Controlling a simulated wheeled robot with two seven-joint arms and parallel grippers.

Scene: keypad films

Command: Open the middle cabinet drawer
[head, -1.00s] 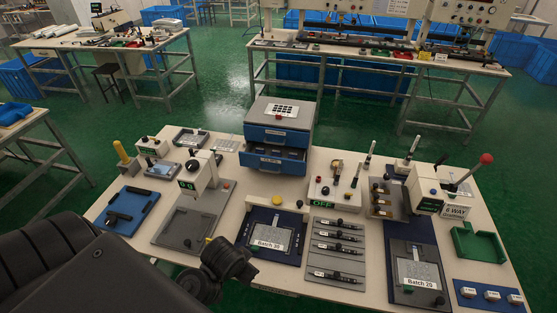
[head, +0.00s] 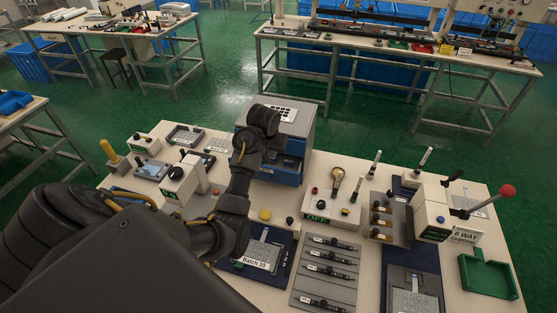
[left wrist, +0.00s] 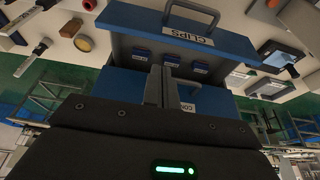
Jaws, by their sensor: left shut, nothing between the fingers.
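The grey cabinet (head: 299,119) with blue drawers stands at the back of the workbench, partly hidden behind my left arm. A lower blue drawer (head: 285,176) is pulled out. In the left wrist view, which is upside down, this drawer front (left wrist: 187,29) reads CLIPS and small labelled blue parts show inside. A blue drawer front (left wrist: 204,99) with a label starting "CO" lies beyond it, with a grey handle. My left gripper (left wrist: 160,70) is shut and empty, its fingers beside that handle; contact is unclear. Its fingertips are hidden in the head view. My right gripper is not in view.
A box with an OFF-style display (head: 318,212) and a knob stands right of the cabinet. A batch fixture (head: 257,252) and a pen tray (head: 326,275) lie in front. A white stand with a black knob (head: 181,180) is to the left.

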